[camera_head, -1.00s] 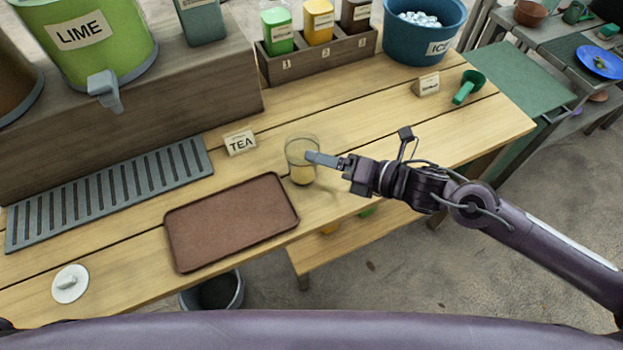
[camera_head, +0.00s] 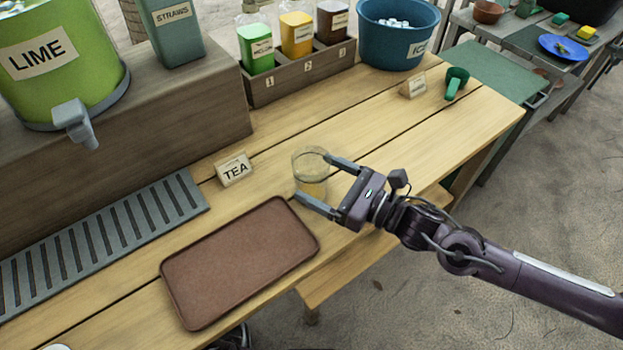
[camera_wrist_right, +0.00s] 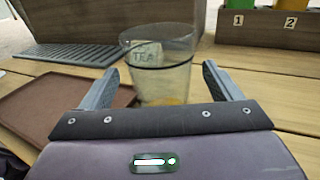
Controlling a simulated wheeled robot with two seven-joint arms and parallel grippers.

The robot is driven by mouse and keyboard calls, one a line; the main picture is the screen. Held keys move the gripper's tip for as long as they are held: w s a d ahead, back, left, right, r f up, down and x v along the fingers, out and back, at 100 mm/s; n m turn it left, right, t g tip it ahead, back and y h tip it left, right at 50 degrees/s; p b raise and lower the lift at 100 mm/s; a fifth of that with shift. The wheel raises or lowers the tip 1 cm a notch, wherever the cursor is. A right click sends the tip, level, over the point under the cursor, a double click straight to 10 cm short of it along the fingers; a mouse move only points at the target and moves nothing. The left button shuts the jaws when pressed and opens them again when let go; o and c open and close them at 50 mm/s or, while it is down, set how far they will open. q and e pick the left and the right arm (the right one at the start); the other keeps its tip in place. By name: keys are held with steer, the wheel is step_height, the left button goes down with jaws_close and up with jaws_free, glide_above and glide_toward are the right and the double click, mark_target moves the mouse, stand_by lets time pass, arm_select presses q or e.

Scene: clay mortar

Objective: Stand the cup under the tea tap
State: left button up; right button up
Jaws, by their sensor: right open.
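The clear cup (camera_head: 311,172) stands upright on the wooden table, right of the brown tray. It also shows in the right wrist view (camera_wrist_right: 160,65), with something yellowish low in it or seen through it. My right gripper (camera_head: 313,178) is open, with one finger on each side of the cup; I cannot tell whether they touch it. A TEA card (camera_head: 234,169) stands on the table left of the cup. The only tap in view is the grey one (camera_head: 75,122) on the green LIME dispenser (camera_head: 50,60); no tea tap shows.
The brown tray (camera_head: 240,262) lies in front of the slotted grey drip grate (camera_head: 95,245). A wooden bottle rack (camera_head: 300,78), a blue ice tub (camera_head: 397,35), a small card (camera_head: 413,87) and a green scoop (camera_head: 456,82) stand behind.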

mark_target(299, 168)
steer(key=x, duration=0.4)
steer(key=shift+w+a+f, duration=0.2)
steer(key=shift+a, duration=0.05)
steer(key=c, duration=1.2)
steer(key=shift+r, duration=0.15)
